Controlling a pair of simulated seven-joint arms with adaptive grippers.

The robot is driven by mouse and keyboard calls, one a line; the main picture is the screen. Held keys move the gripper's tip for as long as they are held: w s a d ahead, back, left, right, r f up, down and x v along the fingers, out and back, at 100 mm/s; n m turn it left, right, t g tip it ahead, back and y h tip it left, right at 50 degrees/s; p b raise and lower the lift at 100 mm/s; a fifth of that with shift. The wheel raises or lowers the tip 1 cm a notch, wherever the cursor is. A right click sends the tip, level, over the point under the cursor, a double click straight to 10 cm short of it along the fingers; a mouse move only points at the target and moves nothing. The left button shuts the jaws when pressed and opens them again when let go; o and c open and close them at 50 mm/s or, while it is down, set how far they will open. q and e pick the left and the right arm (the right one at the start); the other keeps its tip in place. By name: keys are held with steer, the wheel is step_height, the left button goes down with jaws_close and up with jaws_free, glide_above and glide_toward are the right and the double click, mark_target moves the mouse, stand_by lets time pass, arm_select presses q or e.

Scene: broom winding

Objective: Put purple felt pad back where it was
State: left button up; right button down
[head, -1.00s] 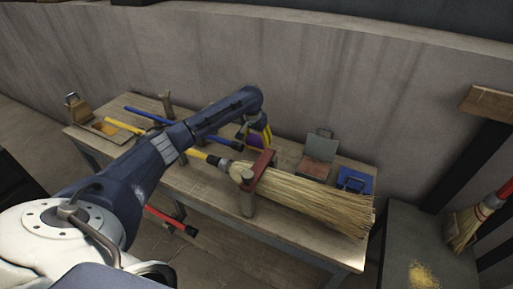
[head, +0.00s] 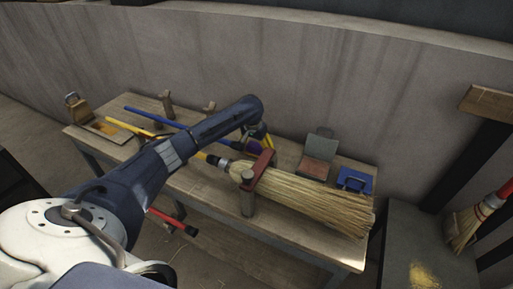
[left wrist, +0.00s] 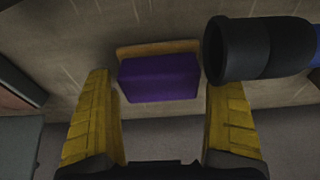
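The purple felt pad (left wrist: 160,78) lies with a tan, wood-coloured edge (left wrist: 155,48) showing along one side. In the head view the purple pad (head: 253,146) is on the workbench near the wall, partly hidden by my left gripper (head: 265,138). In the left wrist view the yellow fingers of my left gripper (left wrist: 163,80) are open, spread wider than the pad. The pad shows between the fingertips, nearer the left one; I cannot tell whether they touch. My right gripper is in neither view.
A black-ended blue handle (left wrist: 255,50) lies close to the right fingertip. An open grey-green box (head: 318,152) and a blue case (head: 354,180) stand to the right on the wooden bench (head: 215,200).

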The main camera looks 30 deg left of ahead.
mark_target(254, 154)
arm_select(q)
steer(key=v, duration=1.2)
steer(key=shift+r, duration=0.15)
steer(key=shift+c, duration=0.4)
stand_by(1.0)
